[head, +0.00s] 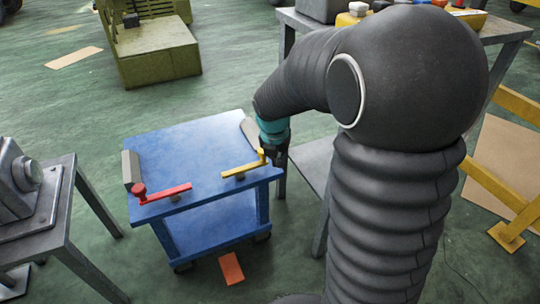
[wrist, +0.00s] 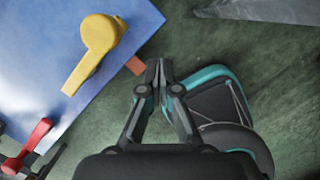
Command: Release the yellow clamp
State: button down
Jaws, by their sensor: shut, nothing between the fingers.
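The yellow clamp (head: 240,168) is a lever on the right front part of a blue cart's top (head: 195,150). In the head view its raised knob end points right, towards my gripper (head: 277,158). The head view partly hides the fingers.
A red clamp (head: 165,193) sits at the cart's left front, and it also shows in the wrist view (wrist: 37,133). Grey tables stand left (head: 62,225) and right (head: 318,165) of the cart. An orange patch (head: 231,268) lies on the floor in front.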

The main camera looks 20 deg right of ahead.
jog(key=d+v, duration=0.2)
jog(key=v, duration=0.8)
jog(key=shift+s, duration=0.2)
jog(key=shift+d, duration=0.15)
